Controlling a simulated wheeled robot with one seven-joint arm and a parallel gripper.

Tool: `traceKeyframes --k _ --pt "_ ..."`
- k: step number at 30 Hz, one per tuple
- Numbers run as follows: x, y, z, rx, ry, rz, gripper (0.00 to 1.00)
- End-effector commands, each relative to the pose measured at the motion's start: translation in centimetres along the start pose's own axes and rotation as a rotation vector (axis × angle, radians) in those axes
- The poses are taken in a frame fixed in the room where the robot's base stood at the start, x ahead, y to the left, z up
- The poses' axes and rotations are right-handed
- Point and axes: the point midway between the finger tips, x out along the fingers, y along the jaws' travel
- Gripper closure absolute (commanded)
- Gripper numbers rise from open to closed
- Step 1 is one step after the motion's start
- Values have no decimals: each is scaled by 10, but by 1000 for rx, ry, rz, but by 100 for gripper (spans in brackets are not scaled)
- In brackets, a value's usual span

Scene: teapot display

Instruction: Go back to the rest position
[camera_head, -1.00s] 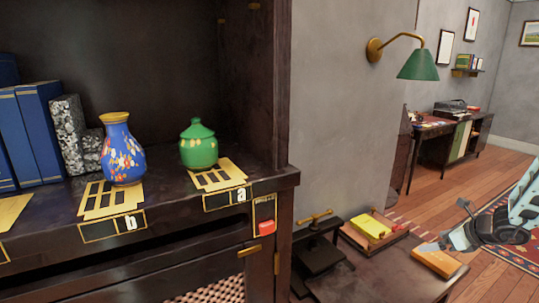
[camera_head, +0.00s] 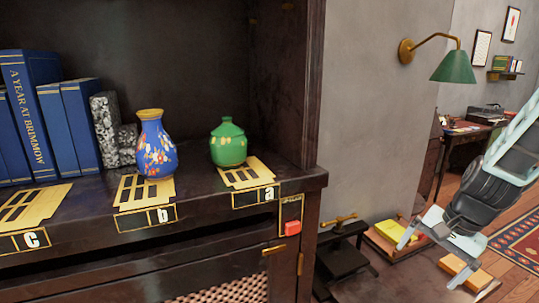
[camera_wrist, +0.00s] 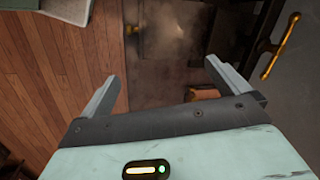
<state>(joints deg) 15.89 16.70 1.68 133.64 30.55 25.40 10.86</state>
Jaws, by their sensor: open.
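My gripper (camera_head: 431,257) is at the right of the head view, pointing down-left over the low table, its two fingers apart. In the wrist view (camera_wrist: 165,85) the fingers are spread with nothing between them. A blue flowered vase (camera_head: 157,145) with a gold rim stands on the dark shelf at the plate marked b. A green lidded pot (camera_head: 228,145) stands on the shelf at the plate marked a. My gripper is well to the right of both and apart from them.
The dark cabinet (camera_head: 315,184) has blue books (camera_head: 60,120) at left, an empty plate marked c (camera_head: 30,240) and a red button (camera_head: 292,228). A black press (camera_head: 340,258), a yellow item (camera_head: 390,229) and an orange block (camera_head: 465,270) are on the low table. A green lamp (camera_head: 455,67) hangs from the wall.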

Motion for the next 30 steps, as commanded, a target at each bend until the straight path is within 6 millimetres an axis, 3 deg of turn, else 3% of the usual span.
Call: traceKeyframes --k 3,12,16,21,27,30 --pt "-16 3 34 -329 47 59 0" --pt "-43 16 87 -971 140 153 0" --pt "-39 -4 134 -1085 67 141 0" --pt "-39 -14 203 -1271 -28 141 0" --pt "-46 -4 281 -1491 -137 162 0" --pt "-49 3 301 -1554 -168 173 0"
